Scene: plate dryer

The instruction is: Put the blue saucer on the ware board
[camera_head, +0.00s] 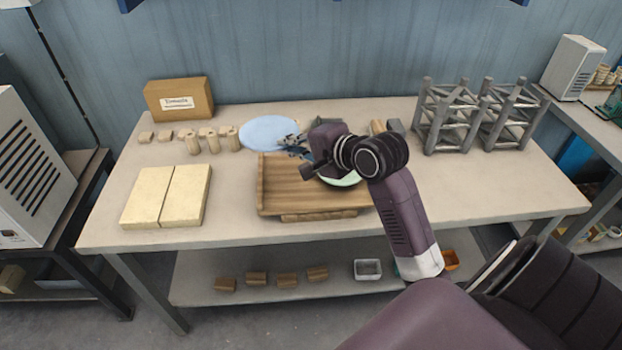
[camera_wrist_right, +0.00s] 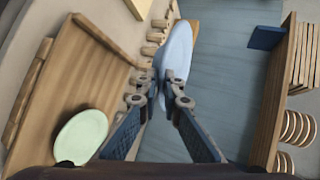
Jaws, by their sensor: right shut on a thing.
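The blue saucer (camera_head: 268,132) is a pale blue disc toward the back of the table, beyond the wooden board. My right gripper (camera_head: 291,144) is shut on the saucer's near right edge. In the right wrist view the saucer (camera_wrist_right: 178,50) stands out from between the fingertips (camera_wrist_right: 160,88), seen at a slant. The ware board (camera_head: 280,190) is a brown wooden tray at the middle of the table; it also shows in the right wrist view (camera_wrist_right: 70,75). A pale green saucer (camera_head: 345,181) lies on its right part, partly hidden by my right arm. My left gripper is not in view.
Two cream slabs (camera_head: 167,196) lie left of the board. Several small wooden pieces (camera_head: 205,138) and a cardboard box (camera_head: 179,99) stand at the back left. Grey lattice stands (camera_head: 475,118) are at the right. The board's left part is bare.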

